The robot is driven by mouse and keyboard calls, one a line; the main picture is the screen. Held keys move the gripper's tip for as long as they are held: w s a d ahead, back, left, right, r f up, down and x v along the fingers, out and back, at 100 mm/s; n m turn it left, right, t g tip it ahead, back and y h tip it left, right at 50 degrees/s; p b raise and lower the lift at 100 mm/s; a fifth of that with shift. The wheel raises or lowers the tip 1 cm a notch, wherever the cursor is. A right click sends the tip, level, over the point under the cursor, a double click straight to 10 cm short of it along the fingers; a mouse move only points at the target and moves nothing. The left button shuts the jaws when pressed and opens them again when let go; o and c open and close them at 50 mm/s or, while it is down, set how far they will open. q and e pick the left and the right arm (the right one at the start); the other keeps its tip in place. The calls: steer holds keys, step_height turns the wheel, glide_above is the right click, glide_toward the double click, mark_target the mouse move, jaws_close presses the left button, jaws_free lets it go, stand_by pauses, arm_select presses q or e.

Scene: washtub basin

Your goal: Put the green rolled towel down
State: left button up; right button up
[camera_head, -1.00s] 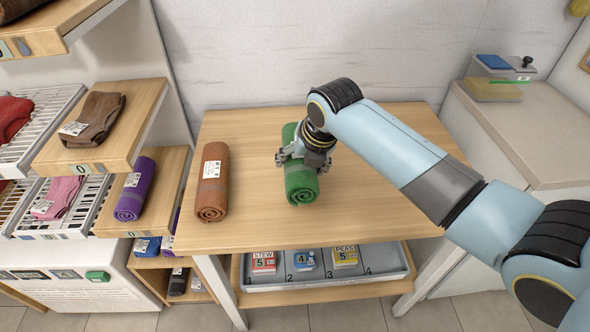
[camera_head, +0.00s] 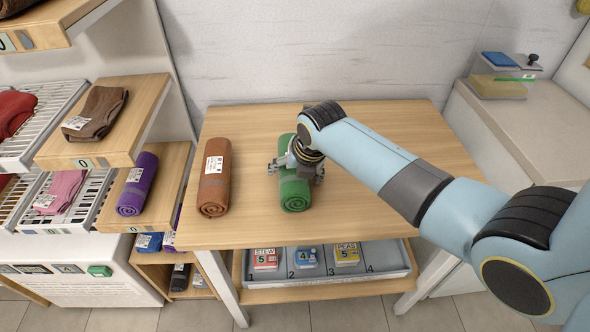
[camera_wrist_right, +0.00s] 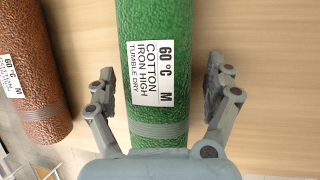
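The green rolled towel (camera_head: 295,192) lies on the wooden table (camera_head: 385,222), its rolled end toward the front edge. My right gripper (camera_head: 295,174) is above and around it. In the right wrist view, the green towel (camera_wrist_right: 160,55) with a white care label runs between the two fingers of my right gripper (camera_wrist_right: 160,90). The fingers are spread wide, with visible gaps to both sides of the towel. The underside of the towel is hidden. My left gripper is in neither view.
A brown rolled towel (camera_head: 214,178) lies to the left on the same table; it also shows in the right wrist view (camera_wrist_right: 32,85). The table's right part is clear. A grey tray (camera_head: 380,288) with small boxes sits below. Shelves with folded cloths (camera_head: 98,112) stand at the left.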

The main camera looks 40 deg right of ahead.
steer(key=shift+o, duration=0.6)
steer(key=shift+r, duration=0.25)
steer(key=p+v, duration=0.1)
steer(key=v, duration=1)
steer(key=shift+s+r+p, duration=0.25)
steer(key=shift+r+p, duration=0.05)
steer(key=shift+p, duration=0.05)
